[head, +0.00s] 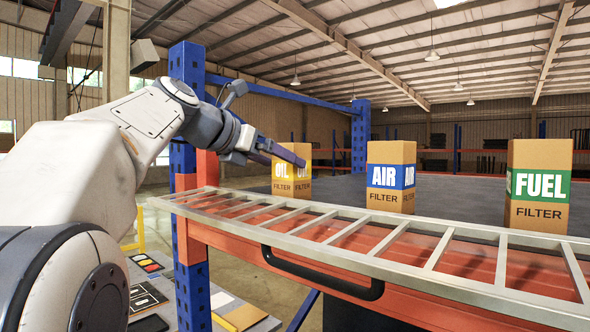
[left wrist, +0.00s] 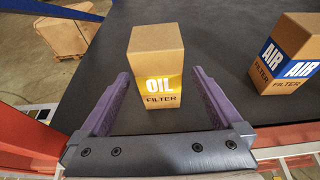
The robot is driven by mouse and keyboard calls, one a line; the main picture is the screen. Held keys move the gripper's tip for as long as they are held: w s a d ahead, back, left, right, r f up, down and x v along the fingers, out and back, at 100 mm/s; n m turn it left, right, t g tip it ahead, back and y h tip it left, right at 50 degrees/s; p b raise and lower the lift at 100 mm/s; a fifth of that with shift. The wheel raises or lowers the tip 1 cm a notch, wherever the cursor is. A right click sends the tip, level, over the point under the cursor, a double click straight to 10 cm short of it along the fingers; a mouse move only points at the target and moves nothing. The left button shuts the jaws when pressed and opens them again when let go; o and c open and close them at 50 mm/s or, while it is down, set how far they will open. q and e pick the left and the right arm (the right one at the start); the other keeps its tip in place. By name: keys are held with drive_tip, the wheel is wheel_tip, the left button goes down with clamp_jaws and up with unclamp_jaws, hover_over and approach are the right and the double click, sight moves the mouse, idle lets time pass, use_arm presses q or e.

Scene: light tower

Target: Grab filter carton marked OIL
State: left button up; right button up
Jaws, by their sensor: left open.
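The OIL filter carton (head: 291,186) is a brown box with a yellow band, standing upright on the dark shelf at the left in the head view. It also shows in the left wrist view (left wrist: 157,60), in the middle. My left gripper (head: 290,157) is open, and in the left wrist view its purple fingers (left wrist: 160,78) lie on either side of the carton's near lower part. I see a gap on both sides, and the fingers are not closed on it. My right gripper is not in view.
The AIR filter carton (head: 391,195) stands to the right of the OIL one, and the FUEL filter carton (head: 538,215) farther right. A metal ladder-like rail (head: 433,250) runs along the shelf's front edge. A blue upright (head: 187,270) stands at left.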

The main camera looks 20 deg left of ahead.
use_arm(q)
drive_tip(key=shift+w+d, duration=0.1)
drive_tip(key=shift+w, duration=0.25)
drive_tip(key=p+x, duration=0.2)
drive_tip(key=x, duration=0.1)
drive_tip(key=shift+w+d, duration=0.1)
drive_tip(key=shift+w, duration=0.15)
drive_tip(key=shift+w+f, duration=0.25)
drive_tip(key=shift+w, duration=0.05)
drive_tip(key=c, duration=1.5)
drive_tip(key=shift+r, duration=0.15)
